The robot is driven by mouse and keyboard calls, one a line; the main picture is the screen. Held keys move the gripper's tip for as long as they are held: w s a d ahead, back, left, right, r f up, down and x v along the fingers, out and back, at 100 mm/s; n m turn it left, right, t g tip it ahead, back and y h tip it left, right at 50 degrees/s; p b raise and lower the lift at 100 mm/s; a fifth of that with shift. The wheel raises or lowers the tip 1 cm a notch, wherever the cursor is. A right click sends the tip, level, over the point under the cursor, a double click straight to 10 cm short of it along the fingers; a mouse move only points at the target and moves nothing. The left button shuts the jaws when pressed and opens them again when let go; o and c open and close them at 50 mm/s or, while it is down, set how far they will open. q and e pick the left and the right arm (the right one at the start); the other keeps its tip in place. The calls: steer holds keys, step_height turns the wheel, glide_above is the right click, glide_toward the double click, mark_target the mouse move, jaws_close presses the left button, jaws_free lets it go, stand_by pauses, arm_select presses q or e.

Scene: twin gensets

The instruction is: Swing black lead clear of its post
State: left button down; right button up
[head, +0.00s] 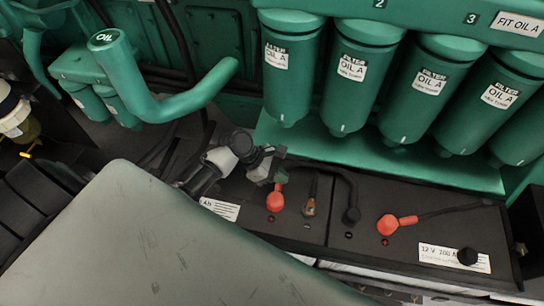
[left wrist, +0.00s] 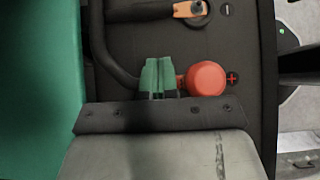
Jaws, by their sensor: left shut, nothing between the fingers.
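The black lead (head: 313,184) ends in an orange-copper lug (head: 309,207) on the left battery. In the left wrist view the lug (left wrist: 185,9) lies over a small post (left wrist: 197,8) beside a minus mark. My left gripper (head: 282,178) is shut and empty, just above the red terminal cap (head: 275,201). In the left wrist view its green fingertips (left wrist: 158,78) appear left of the red cap (left wrist: 207,79), apart from the lug. Whether they touch the cap or its cable, I cannot tell. My right gripper is not in view.
A black cable arches to a black cap (head: 351,216). Green oil filters (head: 347,75) hang above a green ledge (head: 370,158) behind. A green pipe (head: 150,97) bends at the upper left.

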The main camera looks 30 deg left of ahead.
mark_target(315, 192)
arm_select(q)
steer(key=d+f, duration=0.1)
steer(key=w+d, duration=0.1)
steer(key=d, duration=0.1)
steer(key=d+f, duration=0.1)
steer(key=d, duration=0.1)
steer(key=shift+w+f, duration=0.25)
steer(key=shift+f, duration=0.1)
steer(key=shift+w+d+f, duration=0.1)
steer(key=shift+d, duration=0.2)
steer(key=shift+w+d+f, duration=0.1)
steer(key=shift+d, duration=0.1)
steer(key=d+n+t+p, duration=0.1)
steer(key=p, duration=0.2)
steer(key=d+r+n+t+p, duration=0.1)
steer(key=d+n+p, duration=0.1)
steer(key=p, duration=0.2)
steer(key=shift+y, duration=0.4)
steer(key=shift+w+d+f+n+t+p, duration=0.15)
steer(key=shift+d+f+n+t+p, duration=0.15)
steer(key=shift+d+n+p, duration=0.25)
steer(key=shift+f+y, duration=0.15)
steer(key=shift+y, duration=0.15)
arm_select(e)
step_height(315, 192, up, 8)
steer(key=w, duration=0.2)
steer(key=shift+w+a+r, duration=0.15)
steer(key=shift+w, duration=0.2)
arm_select(q)
steer(key=shift+a, duration=0.1)
